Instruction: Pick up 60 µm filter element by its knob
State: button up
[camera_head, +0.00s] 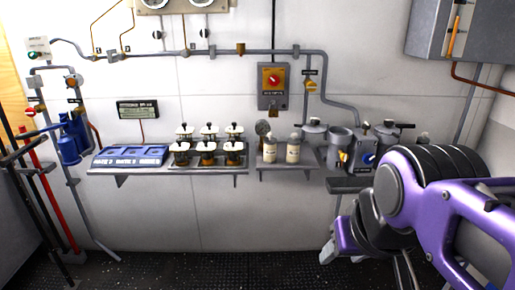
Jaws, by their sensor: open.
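Several filter elements (208,146) stand upright in two rows on a wall shelf left of centre. Each has a dark knob on top, a pale cap and an amber-brown body. Their labels are too small to read, so I cannot tell which is the 60 µm one. My gripper (343,244) is at the lower right, partly hidden by my purple and black arm. It is open, with nothing seen in it. It is below and right of the filter elements, well apart from them.
A blue tray unit (130,156) sits left of the filters. Two pale bottles (293,150) stand on the shelf to their right, then metal pots (339,143) and a grey box with a blue dial (363,157). Pipes run above. The dark deck (200,270) below is clear.

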aim_at(294, 143)
jog(key=i+j+z, duration=0.1)
jog(key=i+z, duration=0.2)
jog(key=i, duration=0.8)
